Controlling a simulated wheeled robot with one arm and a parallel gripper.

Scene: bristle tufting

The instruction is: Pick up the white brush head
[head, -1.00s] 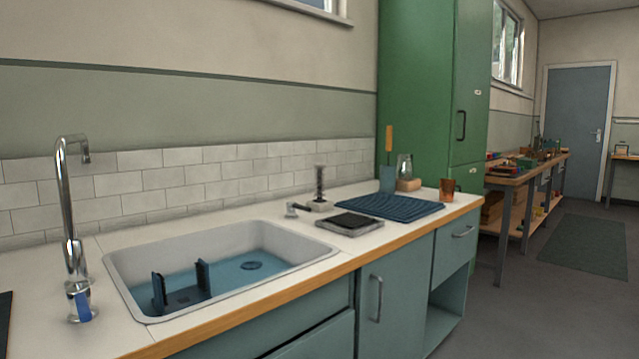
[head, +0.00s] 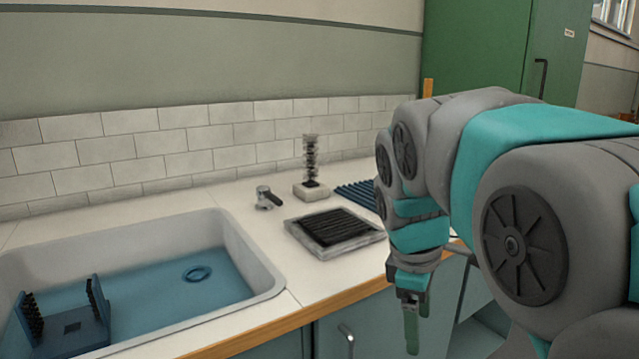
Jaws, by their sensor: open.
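No thing in the head view is clearly a white brush head. The closest match is a white block (head: 311,191) with a dark-bristled upright column, standing on the counter near the tiled wall. A pale-framed pad with a dark ridged top (head: 334,231) lies in front of it. My gripper (head: 411,325) points down at the right, in front of the counter's front edge. It is open, and I see nothing between its fingers. It is apart from the block and the pad. My arm hides much of the counter's right end.
A white sink (head: 232,235) with a blue bottom is at the left, holding a dark blue two-post rack (head: 62,335). A small metal piece with a dark handle (head: 266,198) stands behind the pad. A blue ribbed mat (head: 358,196) is partly hidden. A green cabinet (head: 475,45) stands behind my arm.

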